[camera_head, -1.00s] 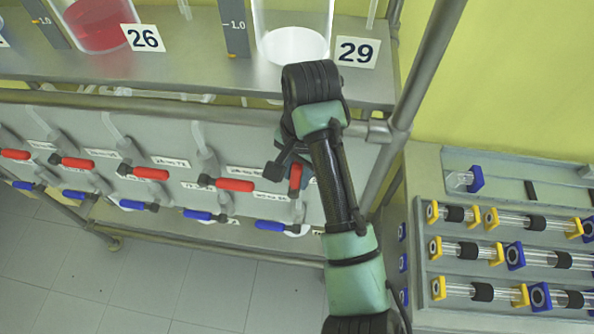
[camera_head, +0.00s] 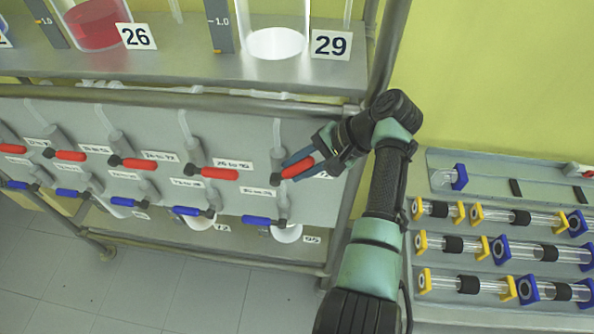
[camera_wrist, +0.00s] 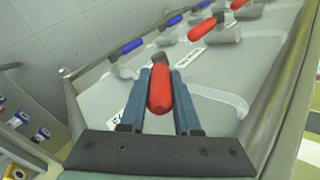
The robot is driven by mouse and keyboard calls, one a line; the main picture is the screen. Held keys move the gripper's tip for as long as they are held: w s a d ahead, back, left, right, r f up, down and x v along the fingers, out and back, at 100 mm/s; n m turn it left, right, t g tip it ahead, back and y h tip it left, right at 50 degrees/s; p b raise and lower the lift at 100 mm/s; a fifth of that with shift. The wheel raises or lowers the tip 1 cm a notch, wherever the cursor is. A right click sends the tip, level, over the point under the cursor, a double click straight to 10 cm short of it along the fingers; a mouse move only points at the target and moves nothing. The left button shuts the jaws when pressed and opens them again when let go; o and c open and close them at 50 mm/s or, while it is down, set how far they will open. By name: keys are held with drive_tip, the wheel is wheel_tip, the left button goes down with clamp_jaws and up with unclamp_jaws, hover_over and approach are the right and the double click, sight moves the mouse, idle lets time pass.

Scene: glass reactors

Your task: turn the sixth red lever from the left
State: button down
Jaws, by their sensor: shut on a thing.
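A row of red levers runs along the grey panel under the shelf. The rightmost red lever (camera_head: 300,168) in view points right from its pivot and tilts slightly upward. My gripper (camera_head: 287,170) is shut on this lever, with one blue finger above it and one below. In the wrist view the red lever (camera_wrist: 160,92) lies lengthwise between the two blue fingers of my gripper (camera_wrist: 160,74). The neighbouring red lever (camera_head: 219,173) lies nearly level. The row runs on to the left edge of the head view, so I cannot count its place from the left.
Blue levers (camera_head: 258,221) form a lower row just under the red ones. Vessels labelled 26 and 29 (camera_head: 331,44) stand on the shelf above. A bench (camera_head: 440,300) with glass tubes is at the right.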

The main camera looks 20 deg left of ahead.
wheel_tip(320, 180, down, 6)
drive_tip(key=d+g+y+b, duration=0.2)
drive_tip(key=y+b, duration=0.7)
drive_tip(key=b, duration=0.8)
drive_tip(key=shift+w+d+r, duration=0.2)
drive_tip(key=shift+w+r, duration=0.05)
drive_tip(key=shift+w, duration=0.15)
drive_tip(key=shift+g+b, duration=0.3)
drive_tip(key=c, duration=0.6)
unclamp_jaws()
drive_tip(key=shift+y, duration=0.3)
drive_tip(key=b+v, duration=0.7)
drive_tip(key=b, duration=0.1)
drive_tip(key=shift+d+b, duration=0.2)
drive_tip(key=shift+b, duration=0.15)
